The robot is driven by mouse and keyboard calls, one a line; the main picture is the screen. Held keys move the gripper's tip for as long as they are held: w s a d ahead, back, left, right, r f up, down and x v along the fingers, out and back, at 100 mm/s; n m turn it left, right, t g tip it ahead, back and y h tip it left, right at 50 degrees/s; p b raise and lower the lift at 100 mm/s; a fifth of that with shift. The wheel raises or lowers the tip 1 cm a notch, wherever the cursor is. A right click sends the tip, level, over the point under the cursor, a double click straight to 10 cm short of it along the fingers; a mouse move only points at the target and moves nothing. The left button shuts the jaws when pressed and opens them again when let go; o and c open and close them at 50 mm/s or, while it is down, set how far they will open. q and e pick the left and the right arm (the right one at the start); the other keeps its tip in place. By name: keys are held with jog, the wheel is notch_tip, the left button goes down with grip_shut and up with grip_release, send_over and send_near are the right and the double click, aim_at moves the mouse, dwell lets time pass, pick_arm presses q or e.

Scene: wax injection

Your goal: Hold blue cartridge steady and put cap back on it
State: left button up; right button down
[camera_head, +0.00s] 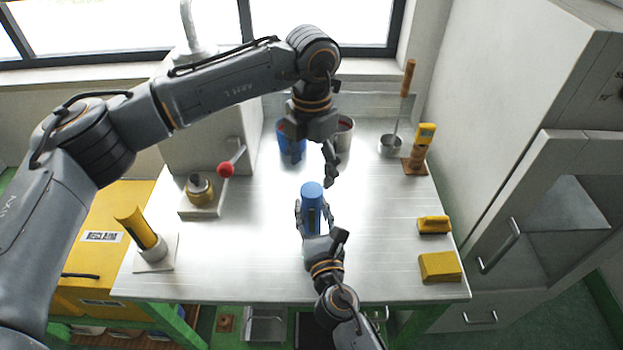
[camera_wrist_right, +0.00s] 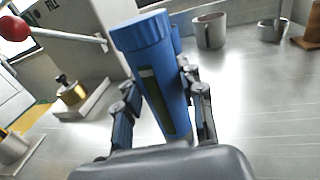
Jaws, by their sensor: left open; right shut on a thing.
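The blue cartridge (camera_head: 311,218) stands upright over the middle of the table, tilted a little in the right wrist view (camera_wrist_right: 160,90); a dark strip window runs down its side. A wider, ribbed blue cap (camera_head: 312,189) sits on its top end, and it also shows in the right wrist view (camera_wrist_right: 141,30). My right gripper (camera_head: 313,211) is shut around the cartridge body below the cap. My left gripper (camera_head: 314,160) is open and empty, fingers down, just behind and above the cap, apart from it. The cartridge's lower end is hidden by my right gripper.
A blue cup (camera_head: 283,131) and a grey mug (camera_head: 345,133) stand behind my left gripper. A machine with a red-knobbed lever (camera_head: 226,170) is at left, near a yellow cylinder on a stand (camera_head: 139,228). Table around the cartridge is clear.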

pick_arm(q)
notch_tip(320, 180, up, 6)
jog(key=shift+r, duration=0.25)
pick_arm(e)
jog(key=c, duration=0.7)
grip_release()
jog(key=shift+c, duration=0.2)
jog(key=s+d, duration=0.2)
jog(key=s, duration=0.9)
jog(key=shift+s+d, duration=0.15)
jog(key=shift+s, duration=0.25)
